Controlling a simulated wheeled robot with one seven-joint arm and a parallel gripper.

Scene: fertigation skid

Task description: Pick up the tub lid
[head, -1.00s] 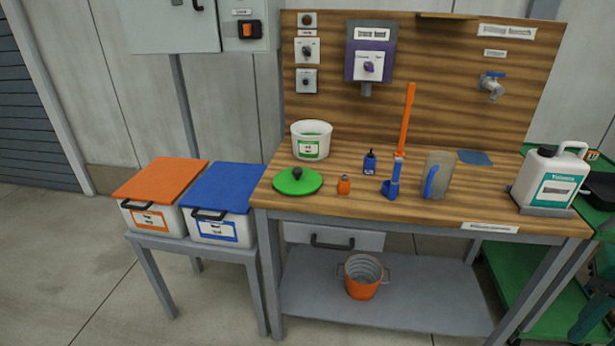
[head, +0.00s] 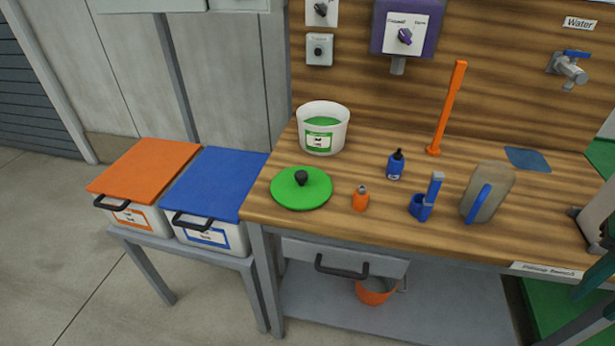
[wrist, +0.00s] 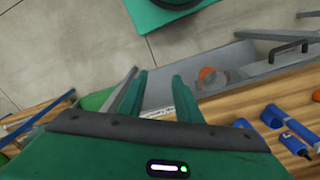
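The tub lid (head: 302,190) is a round green disc with a black knob on top. It lies flat on the wooden bench (head: 375,225) near its left front corner. Behind it stands the white tub (head: 323,135), open, with green contents showing inside. My gripper (wrist: 159,77) shows in the wrist view with its two green fingers apart and nothing between them. It is over the bench's front edge, away from the lid, which I cannot make out in that view.
A small orange bottle (head: 361,199) stands just right of the lid. A blue bottle (head: 396,164), a blue holder (head: 422,206) and a grey jug (head: 487,192) stand further right. Orange-lidded (head: 145,168) and blue-lidded (head: 214,182) bins stand left. A drawer handle (head: 341,268) juts out below.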

